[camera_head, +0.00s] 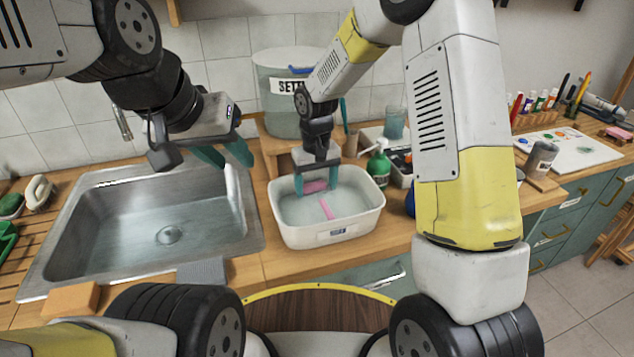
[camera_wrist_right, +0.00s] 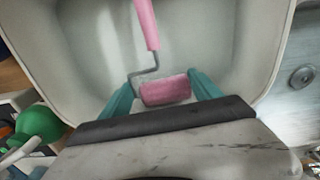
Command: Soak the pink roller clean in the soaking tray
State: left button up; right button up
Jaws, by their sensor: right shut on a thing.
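The white soaking tray (camera_head: 365,222) holds water and stands on the wooden counter right of the sink. The pink roller is in the tray, its pink handle (camera_head: 327,208) pointing toward me. In the right wrist view the pink roller head (camera_wrist_right: 166,90) lies between the teal fingers, and its bent metal rod leads to the handle (camera_wrist_right: 147,22). My right gripper (camera_head: 316,187) reaches down into the tray and is shut on the roller head. My left gripper (camera_head: 238,163) is open and empty above the sink's right side.
The steel sink (camera_head: 110,235) is at the left. A settling bucket (camera_head: 277,65) stands behind the tray on a wooden stand. A green bottle (camera_head: 378,166) stands right behind the tray. A sponge (camera_head: 72,299) lies at the front left.

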notch_tip(320, 180, up, 11)
dwell(1.0)
dwell(2.0)
notch_tip(320, 180, up, 4)
jog(key=shift+f, duration=0.1)
dwell(0.4)
dwell(0.4)
